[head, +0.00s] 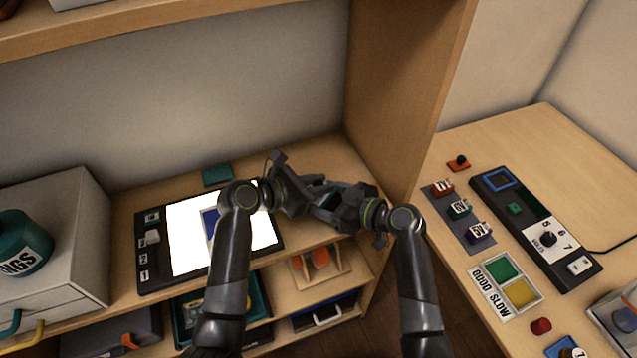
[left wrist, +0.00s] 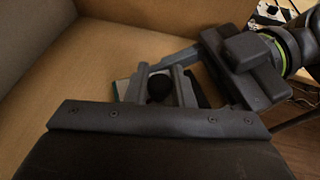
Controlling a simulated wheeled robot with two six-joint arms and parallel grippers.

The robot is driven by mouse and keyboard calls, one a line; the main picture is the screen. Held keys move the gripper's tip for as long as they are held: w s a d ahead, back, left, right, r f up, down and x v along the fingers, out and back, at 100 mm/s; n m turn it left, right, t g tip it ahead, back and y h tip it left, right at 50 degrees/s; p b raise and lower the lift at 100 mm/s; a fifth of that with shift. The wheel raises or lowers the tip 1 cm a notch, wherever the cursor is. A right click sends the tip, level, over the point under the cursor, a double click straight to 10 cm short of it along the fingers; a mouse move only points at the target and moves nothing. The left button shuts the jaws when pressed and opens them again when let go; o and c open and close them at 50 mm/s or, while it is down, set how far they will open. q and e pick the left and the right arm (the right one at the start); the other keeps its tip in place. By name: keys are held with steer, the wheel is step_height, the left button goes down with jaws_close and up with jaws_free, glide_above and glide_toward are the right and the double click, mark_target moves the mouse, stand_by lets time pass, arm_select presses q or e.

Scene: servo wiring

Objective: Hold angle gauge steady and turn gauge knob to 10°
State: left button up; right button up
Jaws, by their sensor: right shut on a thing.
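The angle gauge (left wrist: 121,89) is mostly hidden; in the left wrist view a pale edge of it shows behind the fingers. Its dark round knob (left wrist: 158,88) shows between my left gripper's two grey fingers. My left gripper (left wrist: 160,84) has its fingers apart, one on each side of the knob; contact cannot be made out. My right gripper (head: 328,196) reaches in from the right and is shut on the gauge, with its grip largely hidden. In the head view both grippers meet above the shelf, and the gauge's scale cannot be read.
A dark panel with a bright white screen (head: 187,240) lies left of the grippers on the shelf (head: 330,158). A small teal block (head: 217,176) lies behind it. A wooden side wall (head: 395,80) stands close right. The right table holds a dark control unit (head: 535,225) and several labelled blocks.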

arm_select(q)
jaws_close()
steer(key=shift+m, duration=0.3)
steer(key=m+g+h, duration=0.2)
steer(key=m+g, duration=0.3)
steer(key=g, duration=0.1)
steer(key=m+g, duration=0.3)
steer(key=g, duration=0.1)
steer(key=shift+m, duration=0.4)
steer(key=shift+f+m+g+y, duration=0.1)
steer(key=shift+m+g+y, duration=0.6)
steer(key=shift+m+g, duration=1.25)
steer(key=shift+s+m+g, duration=0.1)
steer(key=shift+m+g, duration=0.15)
steer(key=shift+g, duration=0.3)
steer(key=o, duration=0.7)
jaws_free()
steer(key=shift+o, duration=0.2)
